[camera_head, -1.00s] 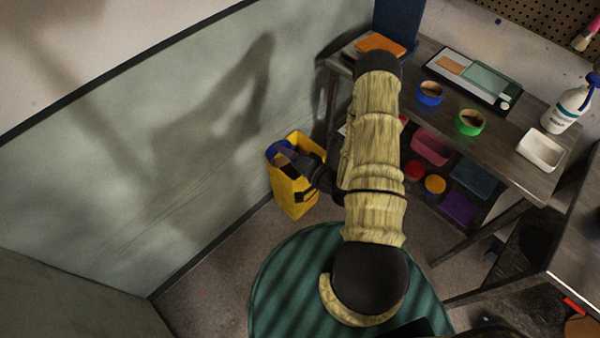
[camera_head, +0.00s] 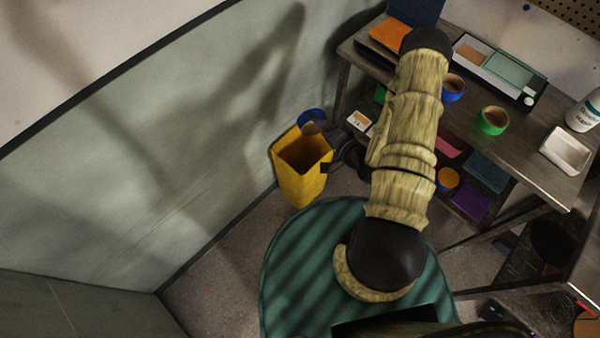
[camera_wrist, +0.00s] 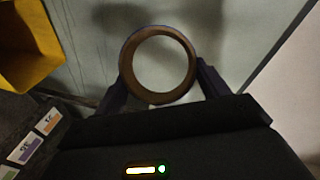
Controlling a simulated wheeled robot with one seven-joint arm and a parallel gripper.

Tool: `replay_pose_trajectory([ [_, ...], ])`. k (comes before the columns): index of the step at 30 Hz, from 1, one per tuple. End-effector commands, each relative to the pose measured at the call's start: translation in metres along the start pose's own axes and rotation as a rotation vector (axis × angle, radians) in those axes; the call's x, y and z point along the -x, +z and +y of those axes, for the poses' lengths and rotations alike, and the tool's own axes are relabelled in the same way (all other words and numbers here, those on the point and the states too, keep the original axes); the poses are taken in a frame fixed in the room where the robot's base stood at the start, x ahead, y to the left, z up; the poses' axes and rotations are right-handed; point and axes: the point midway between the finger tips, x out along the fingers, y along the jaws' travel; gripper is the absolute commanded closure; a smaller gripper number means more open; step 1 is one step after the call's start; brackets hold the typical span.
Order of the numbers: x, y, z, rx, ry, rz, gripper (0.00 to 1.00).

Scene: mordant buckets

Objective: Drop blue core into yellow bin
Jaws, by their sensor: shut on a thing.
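The blue core (camera_head: 311,117) is a short ring, blue outside and brown inside. My gripper (camera_head: 322,128) is shut on it and holds it raised, by the far right rim of the yellow bin (camera_head: 301,186). In the wrist view the core (camera_wrist: 126,68) sits between the two fingers of my gripper (camera_wrist: 160,88), its hole facing the camera. The yellow bin also shows in the wrist view (camera_wrist: 30,50), at the upper left, with the core to the right of its opening. The bin is open-topped and looks empty from the head camera, though its bottom is dark.
The grey-green wall (camera_head: 215,150) runs close behind the bin. A workbench (camera_head: 535,165) at the right holds another blue ring (camera_head: 454,90), a green ring (camera_head: 491,121) and a white tray (camera_head: 567,150).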

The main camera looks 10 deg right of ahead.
Motion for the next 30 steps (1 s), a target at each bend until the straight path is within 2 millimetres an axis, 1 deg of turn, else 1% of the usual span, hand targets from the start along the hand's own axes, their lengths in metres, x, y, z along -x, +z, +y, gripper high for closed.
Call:
replay_pose_trajectory([
  [5,-0.005,0.002,0.013,0.0,-0.005,-0.002,0.47],
  [8,-0.013,0.004,0.028,-0.001,-0.011,-0.007,0.47],
  [18,-0.052,0.014,0.092,-0.006,-0.037,-0.043,0.47],
  [30,-0.096,0.015,0.162,-0.002,-0.052,-0.073,0.47],
])
